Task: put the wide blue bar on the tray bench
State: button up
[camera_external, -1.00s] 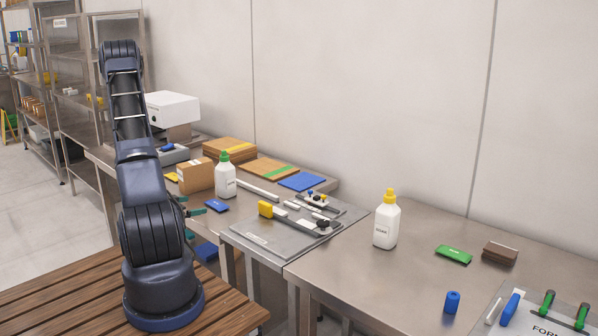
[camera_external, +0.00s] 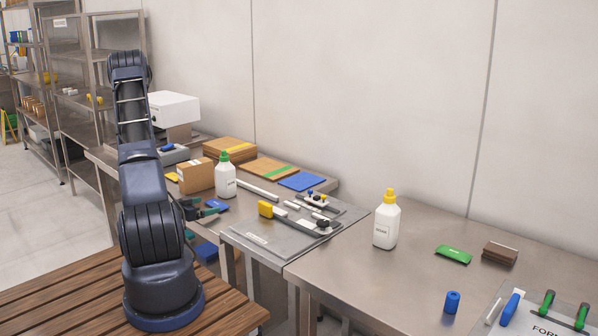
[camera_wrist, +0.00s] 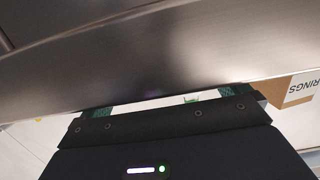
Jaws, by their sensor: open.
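A small blue piece (camera_external: 218,204) with a light mark lies near the front edge of the left steel bench, partly hidden by my gripper; it looks like the blue bar, though its width is hard to judge. My gripper (camera_external: 207,210), with green fingertips, is right beside it at the bench edge; I cannot tell whether they touch. In the wrist view my gripper (camera_wrist: 165,101) is open, with nothing visible between its fingers and no blue bar in sight.
A white bottle with a green cap (camera_external: 225,182) and a cardboard box (camera_external: 196,176) stand behind the blue piece. The grey tray carries a yellow-ended tool (camera_external: 266,209) and small parts. A yellow-capped bottle (camera_external: 386,222) stands on the right bench. A blue bin (camera_external: 207,252) sits below.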

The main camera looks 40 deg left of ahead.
aim_at(215, 203)
jog(key=w, duration=0.3)
jog(key=shift+w+f, duration=0.3)
jog(key=shift+c, duration=0.2)
jog(key=c, duration=0.8)
jog(key=shift+r, duration=0.1)
